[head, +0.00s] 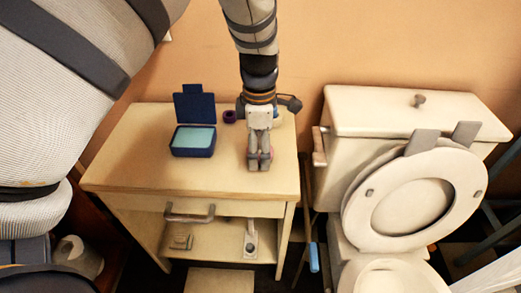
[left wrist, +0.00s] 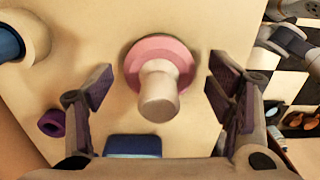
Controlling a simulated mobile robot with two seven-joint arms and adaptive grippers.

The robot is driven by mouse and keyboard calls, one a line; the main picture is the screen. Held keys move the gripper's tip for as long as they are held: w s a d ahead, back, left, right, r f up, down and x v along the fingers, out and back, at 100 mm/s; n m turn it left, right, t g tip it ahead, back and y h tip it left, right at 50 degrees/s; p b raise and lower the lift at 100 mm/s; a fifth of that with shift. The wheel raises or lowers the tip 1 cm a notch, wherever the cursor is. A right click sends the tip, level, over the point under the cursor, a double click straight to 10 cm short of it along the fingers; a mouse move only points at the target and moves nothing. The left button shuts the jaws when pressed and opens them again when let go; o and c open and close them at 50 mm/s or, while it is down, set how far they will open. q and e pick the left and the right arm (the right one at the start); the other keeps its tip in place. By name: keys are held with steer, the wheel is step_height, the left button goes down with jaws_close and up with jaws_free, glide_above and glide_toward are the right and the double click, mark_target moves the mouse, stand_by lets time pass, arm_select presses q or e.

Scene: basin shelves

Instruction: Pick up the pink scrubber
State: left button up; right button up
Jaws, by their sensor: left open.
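The pink scrubber (left wrist: 160,84) has a round pink base and a beige knob handle. In the left wrist view it stands on the tabletop between my two open fingers, with a gap on both sides. In the head view my left gripper (head: 259,161) is above it and hides most of it; only a little pink shows around the fingertips. My left gripper also shows in the left wrist view (left wrist: 158,92), open and empty. My right gripper is not in view.
A dark blue box (head: 193,151) with its lid up stands left on the wooden cabinet (head: 130,170). A small purple ring (head: 229,116) lies near the back. The toilet (head: 400,115) stands to the right. The cabinet's front centre is clear.

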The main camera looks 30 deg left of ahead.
arm_select(q)
steer(key=shift+f, duration=0.55)
steer(key=c, duration=1)
steer(key=shift+c, duration=0.2)
steer(key=shift+r, duration=0.2)
